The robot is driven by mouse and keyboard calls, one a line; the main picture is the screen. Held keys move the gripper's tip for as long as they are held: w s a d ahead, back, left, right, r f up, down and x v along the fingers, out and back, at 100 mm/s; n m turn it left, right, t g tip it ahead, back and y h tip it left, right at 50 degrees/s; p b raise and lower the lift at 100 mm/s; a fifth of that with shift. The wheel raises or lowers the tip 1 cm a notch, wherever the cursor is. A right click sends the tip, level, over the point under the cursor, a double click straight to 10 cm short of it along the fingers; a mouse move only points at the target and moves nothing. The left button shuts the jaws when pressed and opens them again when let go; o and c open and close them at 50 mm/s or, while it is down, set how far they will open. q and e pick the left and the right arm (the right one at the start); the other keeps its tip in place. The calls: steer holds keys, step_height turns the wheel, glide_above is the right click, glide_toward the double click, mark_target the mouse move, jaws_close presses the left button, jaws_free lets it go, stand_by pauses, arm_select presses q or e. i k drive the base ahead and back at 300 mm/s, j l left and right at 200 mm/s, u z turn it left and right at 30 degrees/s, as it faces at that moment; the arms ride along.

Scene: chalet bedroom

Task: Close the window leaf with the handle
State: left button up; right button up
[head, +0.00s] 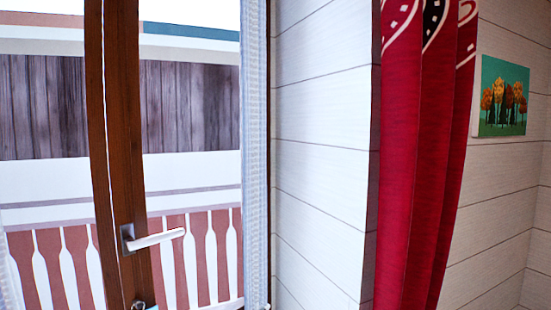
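The window leaf (126,130) shows as a brown wooden upright in the left part of the head view, with a second brown upright close along its left side. A silver lever handle (158,240) sits on the leaf on a dark plate and points right, tilted slightly upward. The leaf stands edge-on or at an angle, with the outdoors visible on both sides of it; I cannot tell exactly how far it is open. A small pale metal piece shows at the bottom edge below the handle, too cut off to identify. Neither of my grippers is in view.
A white textured strip (255,150) runs down the window's right side, beside a white plank wall (322,150). A red patterned curtain (420,170) hangs further right. A tree picture (503,97) hangs on the wall. A balcony railing (70,262) is outside.

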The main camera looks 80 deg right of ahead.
mark_target(121, 36)
steer(key=z, duration=1.85)
